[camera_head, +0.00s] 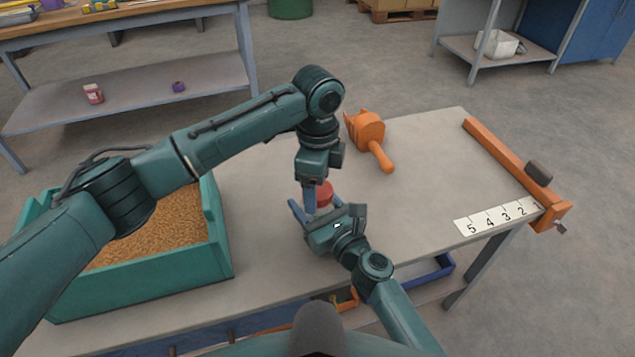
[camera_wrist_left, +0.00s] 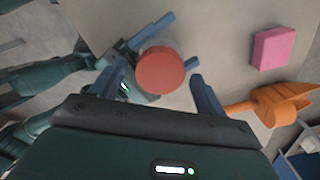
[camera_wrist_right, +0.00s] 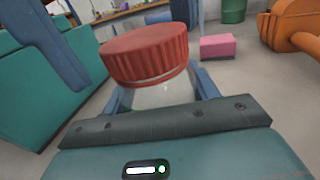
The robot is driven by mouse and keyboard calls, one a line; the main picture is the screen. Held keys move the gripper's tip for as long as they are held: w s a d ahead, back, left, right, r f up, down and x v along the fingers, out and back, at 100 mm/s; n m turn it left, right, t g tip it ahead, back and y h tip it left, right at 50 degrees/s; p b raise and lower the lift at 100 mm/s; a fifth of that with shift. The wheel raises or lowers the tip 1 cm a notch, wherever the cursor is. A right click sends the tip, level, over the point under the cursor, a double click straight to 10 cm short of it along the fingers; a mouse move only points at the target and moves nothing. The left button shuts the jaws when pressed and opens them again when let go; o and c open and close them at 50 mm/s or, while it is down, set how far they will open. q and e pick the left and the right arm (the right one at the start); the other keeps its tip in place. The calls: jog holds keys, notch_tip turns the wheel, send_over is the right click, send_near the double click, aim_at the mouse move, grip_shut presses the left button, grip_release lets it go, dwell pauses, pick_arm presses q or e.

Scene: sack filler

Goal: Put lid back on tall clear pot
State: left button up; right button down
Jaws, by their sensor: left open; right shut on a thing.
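The red ribbed lid (camera_wrist_right: 145,52) sits on top of the clear pot (camera_wrist_right: 165,94) in the right wrist view, with a thin pale band under its rim. Whether it is screwed tight I cannot tell. The lid also shows from above in the left wrist view (camera_wrist_left: 160,70) and small in the head view (camera_head: 324,193). My right gripper (camera_wrist_right: 165,88) is shut on the clear pot, below the lid. My left gripper (camera_head: 312,196) is open above, its fingers apart on either side of the lid and not closed on it. The pot is mostly hidden in the head view.
A teal bin of grain (camera_head: 225,245) stands at the table's left. An orange scoop (camera_head: 368,135) and a pink block (camera_wrist_left: 273,47) lie beyond the pot. An orange rail (camera_head: 505,160) and number strip (camera_head: 497,216) are at the right. The right middle of the table is clear.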

pick_arm(q)
notch_tip(320, 180, up, 4)
jog(key=shift+r, duration=0.1)
jog(key=shift+c, duration=0.3)
jog(key=n, duration=0.1)
jog(key=r+n, duration=0.1)
jog(key=n, duration=0.3)
jog(key=shift+r, duration=0.4)
jog(key=n, duration=0.2)
jog(key=r+n, duration=0.1)
jog(key=n, duration=0.3)
jog(key=shift+r, duration=0.35)
jog(key=shift+f, duration=0.1)
jog(key=shift+f, duration=3.95)
jog(key=shift+c, duration=0.2)
